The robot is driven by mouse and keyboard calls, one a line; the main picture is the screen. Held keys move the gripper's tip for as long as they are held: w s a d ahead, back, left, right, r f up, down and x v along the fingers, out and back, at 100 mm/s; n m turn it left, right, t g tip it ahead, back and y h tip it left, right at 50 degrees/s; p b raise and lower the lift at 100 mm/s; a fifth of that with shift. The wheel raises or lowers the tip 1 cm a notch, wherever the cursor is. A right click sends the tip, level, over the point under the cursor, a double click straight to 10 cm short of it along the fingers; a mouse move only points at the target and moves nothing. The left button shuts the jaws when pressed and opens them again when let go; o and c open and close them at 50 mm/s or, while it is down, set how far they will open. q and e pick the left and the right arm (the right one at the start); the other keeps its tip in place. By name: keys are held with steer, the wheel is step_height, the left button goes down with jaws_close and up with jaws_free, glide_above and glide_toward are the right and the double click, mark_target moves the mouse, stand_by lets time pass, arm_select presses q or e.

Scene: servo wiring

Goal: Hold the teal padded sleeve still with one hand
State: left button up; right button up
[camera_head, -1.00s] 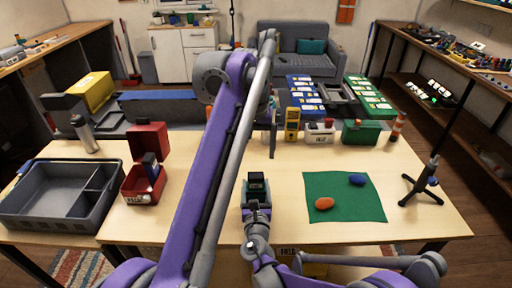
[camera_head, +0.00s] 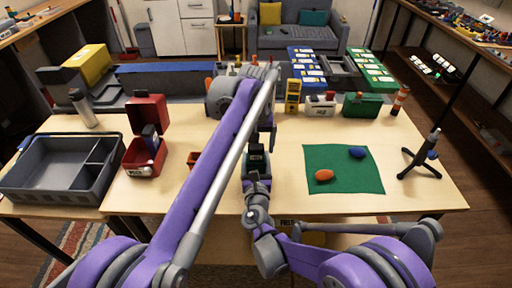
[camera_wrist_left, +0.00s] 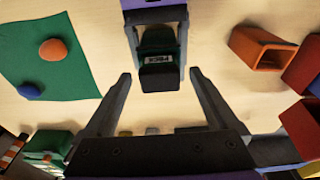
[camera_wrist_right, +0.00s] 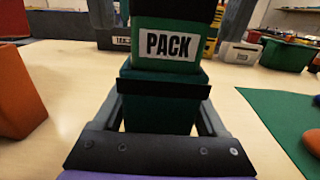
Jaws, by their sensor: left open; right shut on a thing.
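The teal padded sleeve (camera_wrist_right: 160,105) stands upright in my right gripper (camera_wrist_right: 158,120), whose fingers close on its two sides. A dark green block labelled PACK (camera_wrist_right: 170,45) sticks up out of the sleeve. In the head view the sleeve and block are small and partly hidden behind my arms, above my right gripper (camera_head: 257,178). My left gripper (camera_wrist_left: 158,74) is open. Its fingertips are spread on either side of the block (camera_wrist_left: 158,70) in the left wrist view, with no visible contact. In the head view my left gripper (camera_head: 264,132) is just beyond the block, mostly hidden.
A green mat (camera_head: 345,180) with an orange and a blue lump lies to the right. An orange open container (camera_wrist_left: 262,48) stands nearby, with an open red box (camera_head: 146,170) and grey tray (camera_head: 45,185) further left. A small tripod (camera_head: 420,160) stands at far right.

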arm_select(q)
steer(key=shift+f, duration=0.5)
